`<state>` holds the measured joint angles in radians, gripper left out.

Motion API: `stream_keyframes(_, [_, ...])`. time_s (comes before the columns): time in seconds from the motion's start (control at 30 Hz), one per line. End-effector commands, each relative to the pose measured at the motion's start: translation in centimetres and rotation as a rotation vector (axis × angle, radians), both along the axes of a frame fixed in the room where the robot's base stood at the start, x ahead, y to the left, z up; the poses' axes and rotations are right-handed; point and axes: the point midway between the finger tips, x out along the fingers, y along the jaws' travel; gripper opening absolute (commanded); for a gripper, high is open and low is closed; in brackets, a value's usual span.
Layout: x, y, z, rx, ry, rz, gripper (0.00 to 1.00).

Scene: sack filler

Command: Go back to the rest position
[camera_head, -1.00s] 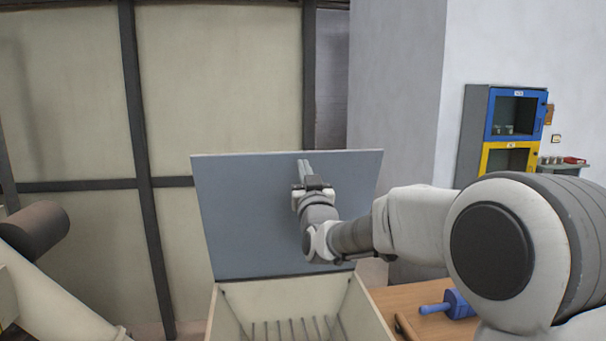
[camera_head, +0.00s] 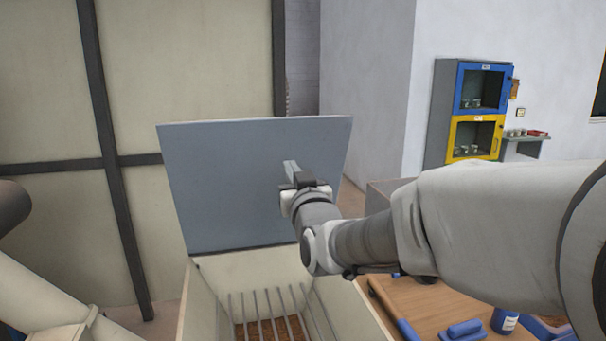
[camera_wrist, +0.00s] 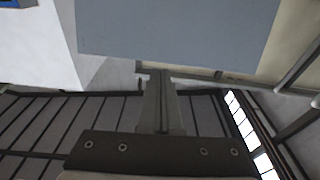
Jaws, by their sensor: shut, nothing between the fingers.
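My gripper (camera_head: 290,166) is in front of the raised grey lid (camera_head: 225,185) of a cream bin (camera_head: 195,300). Its fingers point up and are closed together with nothing between them. In the wrist view the closed fingers (camera_wrist: 158,92) show below the grey panel of the lid (camera_wrist: 180,30). I cannot tell whether the fingertips touch the lid. The bin is open below, with a metal grate (camera_head: 268,308) inside and brown material under it.
A wooden table (camera_head: 425,305) with blue tools (camera_head: 462,330) and a blue container (camera_head: 505,320) stands right of the bin. A blue and yellow cabinet (camera_head: 472,118) stands at the back right. A cream pipe (camera_head: 40,292) lies at the lower left.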

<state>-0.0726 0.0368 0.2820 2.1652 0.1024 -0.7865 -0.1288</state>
Motion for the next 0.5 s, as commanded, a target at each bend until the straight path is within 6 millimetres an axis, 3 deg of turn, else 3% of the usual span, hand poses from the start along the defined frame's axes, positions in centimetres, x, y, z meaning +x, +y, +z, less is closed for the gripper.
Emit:
stream_keyframes(0.27, [-5.6, -5.9, -3.2, -0.121, 0.354, -0.069, 0.0])
stream_keyframes(0.5, [-13.5, -11.5, -7.2, -0.166, 0.68, -0.151, 0.0])
